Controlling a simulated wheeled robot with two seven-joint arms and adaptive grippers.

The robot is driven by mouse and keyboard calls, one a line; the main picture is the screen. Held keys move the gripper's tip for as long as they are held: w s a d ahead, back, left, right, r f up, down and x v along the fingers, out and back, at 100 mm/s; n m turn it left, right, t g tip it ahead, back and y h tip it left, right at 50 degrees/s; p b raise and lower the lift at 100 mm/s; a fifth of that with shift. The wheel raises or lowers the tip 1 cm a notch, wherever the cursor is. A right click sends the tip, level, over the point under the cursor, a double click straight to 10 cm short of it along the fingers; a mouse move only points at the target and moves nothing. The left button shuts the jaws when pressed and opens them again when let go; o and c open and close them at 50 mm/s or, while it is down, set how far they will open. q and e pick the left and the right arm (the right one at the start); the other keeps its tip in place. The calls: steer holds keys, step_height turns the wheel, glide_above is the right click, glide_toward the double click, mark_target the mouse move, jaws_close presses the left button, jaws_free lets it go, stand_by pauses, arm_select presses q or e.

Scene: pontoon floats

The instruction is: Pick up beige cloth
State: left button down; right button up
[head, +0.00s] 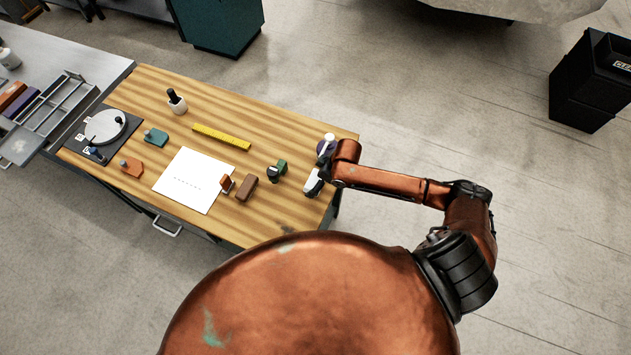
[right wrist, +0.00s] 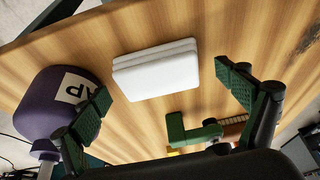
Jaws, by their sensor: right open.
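A folded cloth (right wrist: 155,72), nearly white in this light, lies flat on the wooden worktop in the right wrist view. In the head view the pale cloth (head: 313,183) is at the right end of the table, partly hidden by my gripper. My right gripper (head: 321,168) is over that end of the table. In the right wrist view the gripper (right wrist: 163,82) is open, with its green pads apart on either side of the cloth and nothing held. Its height above the cloth is hard to tell. My left gripper is not in view.
A dark purple labelled bottle (right wrist: 68,100) stands close beside the left finger. A green object (right wrist: 190,132) lies near the cloth. A brown block (head: 247,187), white paper (head: 190,182) and yellow ruler (head: 221,137) are farther left. The table's right edge is close.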

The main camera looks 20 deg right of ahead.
mark_target(313, 179)
steer(key=c, duration=1.2)
steer(key=shift+o, duration=0.2)
steer(key=shift+r, duration=0.15)
steer(key=shift+r, duration=0.25)
step_height(313, 179, up, 2)
steer(key=shift+r+b, duration=0.1)
steer(key=shift+b, duration=0.3)
steer(key=s+d+r, duration=0.2)
steer(key=s+r, duration=0.8)
steer(key=s, duration=0.4)
steer(key=shift+p, duration=0.4)
